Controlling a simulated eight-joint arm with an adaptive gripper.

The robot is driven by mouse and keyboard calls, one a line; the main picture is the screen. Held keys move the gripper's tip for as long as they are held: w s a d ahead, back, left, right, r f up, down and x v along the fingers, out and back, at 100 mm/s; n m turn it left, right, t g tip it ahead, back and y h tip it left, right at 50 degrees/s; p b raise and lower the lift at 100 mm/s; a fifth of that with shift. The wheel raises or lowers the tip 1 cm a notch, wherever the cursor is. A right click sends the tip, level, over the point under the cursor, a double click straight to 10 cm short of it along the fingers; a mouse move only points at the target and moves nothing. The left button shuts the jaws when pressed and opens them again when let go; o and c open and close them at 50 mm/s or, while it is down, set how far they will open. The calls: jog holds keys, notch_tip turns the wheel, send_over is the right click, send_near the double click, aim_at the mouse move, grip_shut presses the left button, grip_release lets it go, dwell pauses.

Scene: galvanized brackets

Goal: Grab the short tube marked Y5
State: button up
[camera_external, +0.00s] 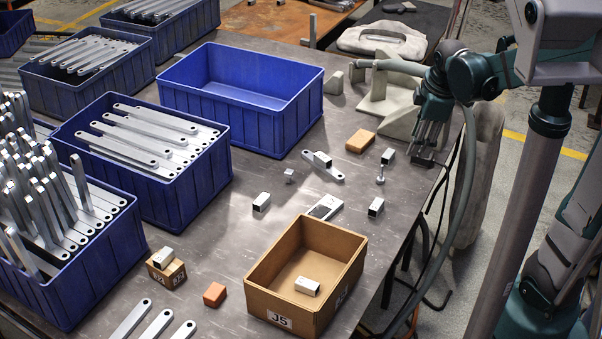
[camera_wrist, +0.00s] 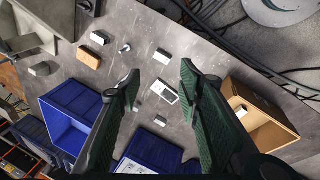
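Several short silver tubes with pale ends lie about; I cannot read a Y5 mark on any. In the external view one tube (camera_external: 262,202) lies mid-table, another (camera_external: 376,207) near the right edge, and one (camera_external: 388,157) farther back. One (camera_external: 322,160) rests on a flat bracket, one (camera_external: 162,258) on a small labelled block, and one (camera_external: 307,286) inside the cardboard box. My gripper (camera_external: 427,150) hangs at the table's right edge. In the wrist view my gripper (camera_wrist: 158,78) is open and empty, with a tube (camera_wrist: 162,56) showing beyond the fingertips.
Blue bins (camera_external: 180,207) of long brackets fill the left, with an empty blue bin (camera_external: 314,92) behind. The cardboard box (camera_external: 262,301) is labelled J5. A flat labelled piece (camera_external: 325,206), an orange block (camera_external: 360,141) and a reddish block (camera_external: 215,294) lie on the table (camera_external: 230,240).

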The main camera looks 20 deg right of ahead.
jog(key=w+a+f+n+g+b, duration=0.1)
jog(key=w+a+f+n+g, duration=0.15)
jog(key=w+f+n, duration=0.5)
jog(key=n+b, duration=0.2)
jog(key=n, duration=0.3)
send_over(377, 204)
jog(key=shift+g, duration=0.35)
notch_tip(377, 204, down, 13)
jog(key=shift+f, duration=0.2)
jog(key=shift+f+n, duration=0.25)
jog(key=shift+f, duration=0.25)
jog(key=shift+f, duration=1.25)
jog(key=shift+w+f+b, duration=0.1)
jog(key=shift+f+b, duration=0.9)
jog(key=shift+f, duration=1.65)
